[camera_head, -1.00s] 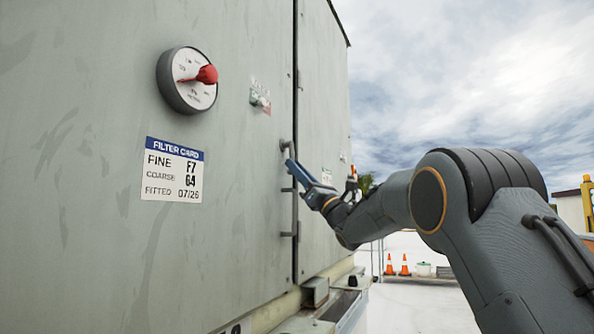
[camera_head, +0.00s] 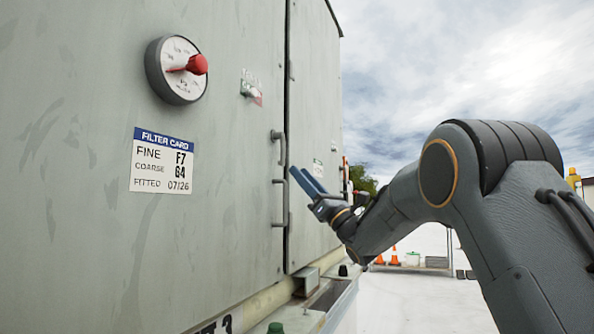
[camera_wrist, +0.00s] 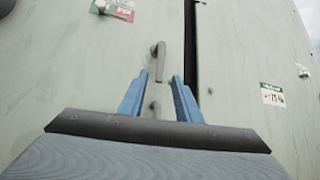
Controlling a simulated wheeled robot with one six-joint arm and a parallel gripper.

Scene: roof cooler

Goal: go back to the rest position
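My gripper (camera_head: 301,172) is at the end of my outstretched arm, in front of the grey cabinet (camera_head: 70,215). Its two blue fingers are spread apart and nothing is between them; the wrist view also shows the open gripper (camera_wrist: 160,76). The grey door handle (camera_head: 278,150) is just left of the fingertips in the head view. In the wrist view the handle (camera_wrist: 158,58) shows ahead, beyond the gap between the fingers. The gripper looks clear of it.
A round gauge (camera_head: 177,70) with a red pointer and a filter card (camera_head: 161,161) are on the cabinet's left panel. A dark seam (camera_wrist: 191,60) runs beside the handle. A ledge (camera_head: 325,300) juts out below. Open roof (camera_head: 415,300) lies to the right, with orange cones (camera_head: 394,256) farther back.

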